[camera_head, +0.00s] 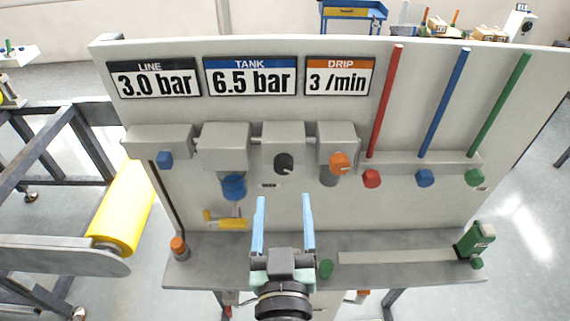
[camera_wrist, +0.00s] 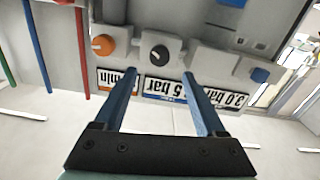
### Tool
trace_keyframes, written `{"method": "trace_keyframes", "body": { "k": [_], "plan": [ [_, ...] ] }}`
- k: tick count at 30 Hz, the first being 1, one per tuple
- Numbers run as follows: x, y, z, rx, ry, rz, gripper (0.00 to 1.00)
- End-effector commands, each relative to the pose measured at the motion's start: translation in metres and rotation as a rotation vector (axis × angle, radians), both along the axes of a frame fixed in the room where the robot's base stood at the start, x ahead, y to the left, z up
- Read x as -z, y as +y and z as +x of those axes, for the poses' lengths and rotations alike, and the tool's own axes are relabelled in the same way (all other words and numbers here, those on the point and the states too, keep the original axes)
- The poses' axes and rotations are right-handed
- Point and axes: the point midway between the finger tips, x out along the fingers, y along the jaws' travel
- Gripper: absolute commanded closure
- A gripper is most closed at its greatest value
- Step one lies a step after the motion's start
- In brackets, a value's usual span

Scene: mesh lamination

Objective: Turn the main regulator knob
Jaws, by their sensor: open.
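A round black knob (camera_head: 284,164) with a pale pointer mark sits on the front of a grey block in the middle of the upright panel; no readable label names it the main regulator. It also shows in the wrist view (camera_wrist: 159,55), which is upside down. My gripper (camera_head: 283,200) is open and empty, its two blue fingers pointing at the panel. In the head view the fingertips appear just below the black knob. In the wrist view the knob appears above the gap between the fingertips (camera_wrist: 160,73). They look apart from it.
A blue knob (camera_head: 165,159) and an orange knob (camera_head: 339,163) flank the black one. A blue cup (camera_head: 233,187) hangs below left. Signs (camera_head: 250,77) read 3.0 bar, 6.5 bar and 3 /min. A green item (camera_head: 475,238) stands right.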

Motion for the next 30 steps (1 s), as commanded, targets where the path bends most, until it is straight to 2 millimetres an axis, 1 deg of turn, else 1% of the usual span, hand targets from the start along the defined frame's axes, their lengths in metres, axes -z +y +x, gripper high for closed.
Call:
{"method": "trace_keyframes", "body": {
  "k": [1,6,9,13,18,27,29,30],
  "plan": [
    [-0.004,0.0,0.01,0.0,-0.002,0.0,0.27],
    [-0.004,0.0,0.041,-0.001,-0.001,0.001,0.27],
    [-0.004,0.0,0.056,-0.001,-0.002,0.001,0.27],
    [-0.002,0.0,0.07,-0.001,0.0,0.002,0.27],
    [-0.001,0.0,0.079,-0.001,-0.001,0.002,0.27],
    [-0.001,0.0,0.08,0.0,-0.001,0.001,0.27],
    [-0.001,0.0,0.08,0.0,-0.001,0.001,0.38],
    [-0.001,0.0,0.08,0.0,-0.001,0.001,0.45]
  ]
}}
